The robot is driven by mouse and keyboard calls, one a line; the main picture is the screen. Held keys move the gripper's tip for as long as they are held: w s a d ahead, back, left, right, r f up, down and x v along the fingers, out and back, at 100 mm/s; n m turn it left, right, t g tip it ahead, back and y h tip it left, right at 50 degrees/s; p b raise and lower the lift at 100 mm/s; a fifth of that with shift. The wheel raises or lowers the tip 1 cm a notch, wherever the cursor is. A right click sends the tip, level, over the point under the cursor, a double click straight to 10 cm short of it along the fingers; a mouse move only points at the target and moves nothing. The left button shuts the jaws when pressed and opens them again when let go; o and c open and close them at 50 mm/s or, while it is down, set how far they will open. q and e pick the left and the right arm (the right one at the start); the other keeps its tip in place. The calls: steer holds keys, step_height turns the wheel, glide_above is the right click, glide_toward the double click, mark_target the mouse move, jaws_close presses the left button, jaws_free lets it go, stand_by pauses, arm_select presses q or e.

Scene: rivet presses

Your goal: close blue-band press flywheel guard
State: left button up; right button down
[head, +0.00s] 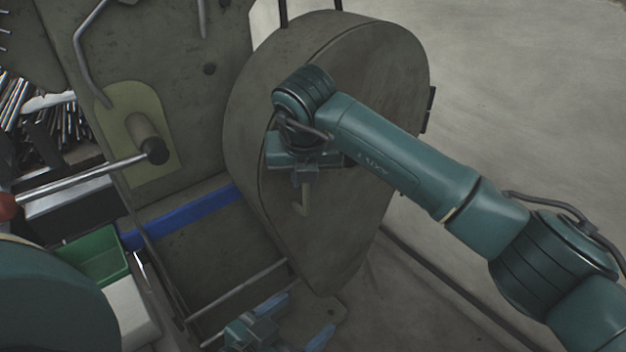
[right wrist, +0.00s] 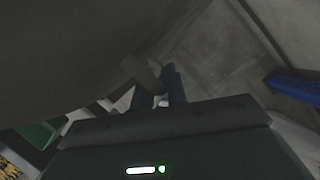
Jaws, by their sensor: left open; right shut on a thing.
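The grey teardrop-shaped flywheel guard (head: 375,75) fills the middle of the head view, beside the press body with the blue band (head: 195,215). A seam runs along its rim; I cannot tell whether it sits flush. A small pale handle (head: 303,203) stands on its face. My right gripper (head: 304,180) is at that handle, shut on it; its fingers partly hide it. In the right wrist view the handle (right wrist: 142,73) shows at the fingers (right wrist: 158,92). My left gripper (head: 290,320) is open and empty, low in front of the guard, with blue fingers apart.
A lever with a dark knob (head: 154,151) and a red ball end stands left, near a green bin (head: 100,257). Thin metal rods (head: 235,290) run below the guard. Open floor (head: 520,100) lies to the right.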

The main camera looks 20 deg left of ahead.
steer(key=shift+w+a+r, duration=0.15)
steer(key=shift+w+r, duration=0.1)
steer(key=shift+r, duration=0.1)
steer(key=c, duration=1.8)
jaws_free()
steer(key=o, duration=0.3)
steer(key=shift+f, duration=0.2)
steer(key=shift+o, duration=0.2)
steer(key=v, duration=1.3)
steer(key=shift+s, duration=0.15)
